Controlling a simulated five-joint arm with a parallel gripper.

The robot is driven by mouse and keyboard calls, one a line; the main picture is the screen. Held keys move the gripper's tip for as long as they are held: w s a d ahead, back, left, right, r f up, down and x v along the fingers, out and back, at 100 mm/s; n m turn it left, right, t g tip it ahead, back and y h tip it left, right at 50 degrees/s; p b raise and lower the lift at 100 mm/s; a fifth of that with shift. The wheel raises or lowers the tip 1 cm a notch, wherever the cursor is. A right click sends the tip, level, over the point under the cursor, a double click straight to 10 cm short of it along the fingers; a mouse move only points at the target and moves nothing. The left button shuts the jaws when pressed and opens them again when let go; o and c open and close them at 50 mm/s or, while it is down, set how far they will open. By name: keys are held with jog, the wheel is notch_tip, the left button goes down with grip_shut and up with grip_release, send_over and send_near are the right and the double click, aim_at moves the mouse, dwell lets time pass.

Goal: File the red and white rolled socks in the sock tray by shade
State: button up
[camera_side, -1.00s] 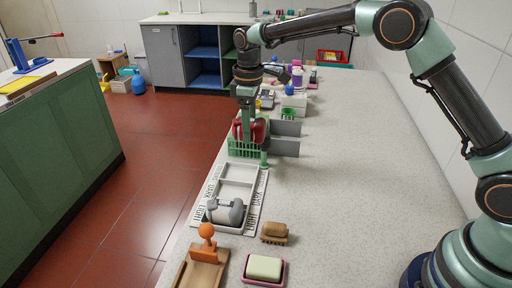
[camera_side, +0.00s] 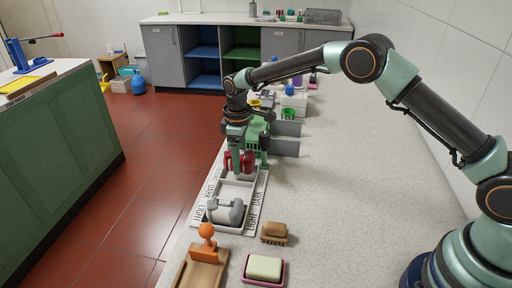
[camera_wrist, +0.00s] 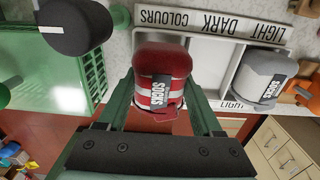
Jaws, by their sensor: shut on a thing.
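The red and white rolled socks (camera_wrist: 160,62), with a dark "SOCKS" band, are between the fingers of my gripper (camera_wrist: 160,82). In the side view the red roll (camera_side: 248,162) shows beside the fingers of my gripper (camera_side: 240,168), over the far compartment of the sock tray (camera_side: 236,190). I cannot tell whether the roll touches the tray floor. The tray's strip reads COLOURS, DARK and LIGHT; the held roll is at the COLOURS end. A pale grey roll (camera_side: 230,212) lies in the near compartment, by LIGHT; it also shows in the wrist view (camera_wrist: 262,76). The middle compartment looks empty.
A wooden brush (camera_side: 274,232), a soap dish (camera_side: 264,268) and an orange-knobbed tool (camera_side: 206,243) lie nearer. The counter (camera_side: 350,190) to the right is clear.

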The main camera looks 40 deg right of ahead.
jog(key=shift+f, duration=0.4)
jog(key=o, duration=1.2)
jog(key=shift+c, duration=0.2)
